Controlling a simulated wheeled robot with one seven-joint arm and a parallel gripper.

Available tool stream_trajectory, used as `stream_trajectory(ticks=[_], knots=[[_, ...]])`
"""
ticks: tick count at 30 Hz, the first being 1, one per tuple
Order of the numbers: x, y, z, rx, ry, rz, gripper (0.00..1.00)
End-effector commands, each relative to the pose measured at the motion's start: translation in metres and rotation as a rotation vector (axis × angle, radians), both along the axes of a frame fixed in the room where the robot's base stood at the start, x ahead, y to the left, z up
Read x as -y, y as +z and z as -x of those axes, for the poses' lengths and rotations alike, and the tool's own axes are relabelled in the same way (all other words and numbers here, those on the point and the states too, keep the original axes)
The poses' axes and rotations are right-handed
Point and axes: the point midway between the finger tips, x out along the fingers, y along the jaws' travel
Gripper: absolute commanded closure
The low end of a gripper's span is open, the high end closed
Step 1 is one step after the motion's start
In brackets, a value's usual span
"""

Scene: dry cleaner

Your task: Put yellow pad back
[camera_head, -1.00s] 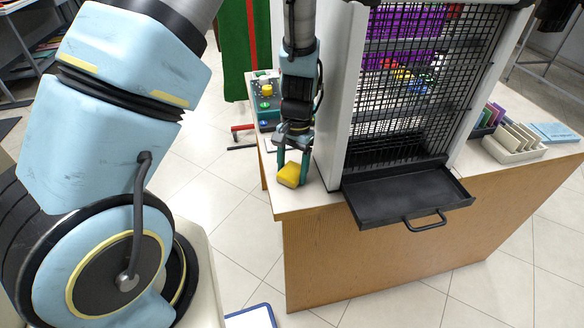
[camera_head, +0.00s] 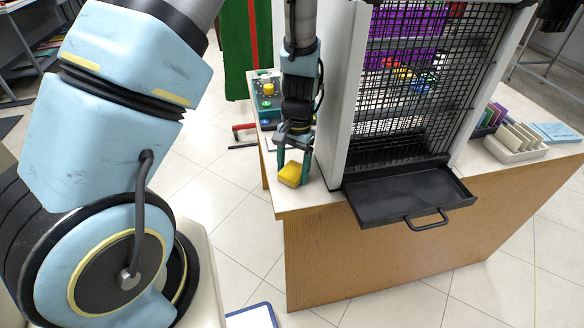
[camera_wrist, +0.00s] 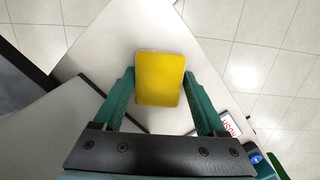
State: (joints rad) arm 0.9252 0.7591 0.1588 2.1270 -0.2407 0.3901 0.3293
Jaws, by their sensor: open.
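The yellow pad (camera_head: 290,174) lies on the white counter top near its left front corner. In the wrist view the yellow pad (camera_wrist: 160,78) shows as a rounded rectangle ahead of and partly between my fingertips. My gripper (camera_head: 293,170) points down at the pad with its two green fingers apart. In the wrist view my gripper (camera_wrist: 160,82) is open, one finger at each side of the pad, with small gaps showing. Whether the pad is touched at its lower end cannot be told.
A black mesh cage (camera_head: 415,85) stands right of my gripper, with its white side panel (camera_head: 340,110) close by. A black tray with handle (camera_head: 408,195) juts over the counter's front. A teal button box (camera_head: 266,100) stands behind. A card holder (camera_head: 515,145) is at right.

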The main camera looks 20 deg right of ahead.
Motion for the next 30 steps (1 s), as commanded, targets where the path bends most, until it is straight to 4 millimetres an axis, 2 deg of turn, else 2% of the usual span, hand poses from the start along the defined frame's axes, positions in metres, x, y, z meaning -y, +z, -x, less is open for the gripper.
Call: stream_trajectory(ticks=[1, 3, 15, 23, 26, 29, 30], knots=[[0.001, 0.002, 0.005, -0.009, -0.004, -0.002, 0.02], [0.003, 0.008, 0.004, -0.006, -0.005, 0.001, 0.02], [0.008, 0.069, -0.003, -0.002, -0.004, 0.002, 0.02], [0.007, 0.079, -0.004, -0.004, -0.001, -0.001, 0.02], [0.0, 0.083, -0.008, 0.001, 0.024, 0.006, 0.02], [-0.023, 0.094, -0.018, 0.012, 0.094, 0.025, 0.02], [-0.037, 0.101, -0.023, 0.019, 0.138, 0.036, 0.02]])
